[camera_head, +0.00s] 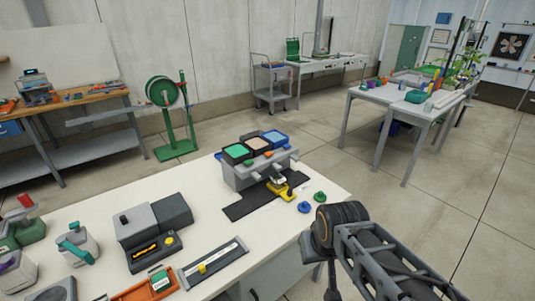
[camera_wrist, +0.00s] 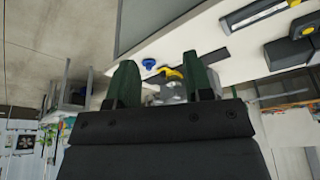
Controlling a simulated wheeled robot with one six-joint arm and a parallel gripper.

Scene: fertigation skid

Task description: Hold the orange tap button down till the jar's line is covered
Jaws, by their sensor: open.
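The dispenser (camera_head: 258,172) is a grey block on the white table, topped with green, tan and blue tanks. The orange tap button (camera_head: 268,154) is small and sits at the front of the tan tank. A small jar (camera_head: 278,181) stands by a yellow holder (camera_head: 287,191) on the black mat below the taps; its line and fill level are too small to tell. In the wrist view, my gripper (camera_wrist: 162,82) has two dark green fingers spread apart, with nothing clearly held. The yellow holder (camera_wrist: 172,73) shows beyond them. The orange button cannot be made out there.
A grey device (camera_head: 152,232), an orange tray (camera_head: 148,288), a dark rail tray (camera_head: 213,263) and bottles occupy the table's left.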

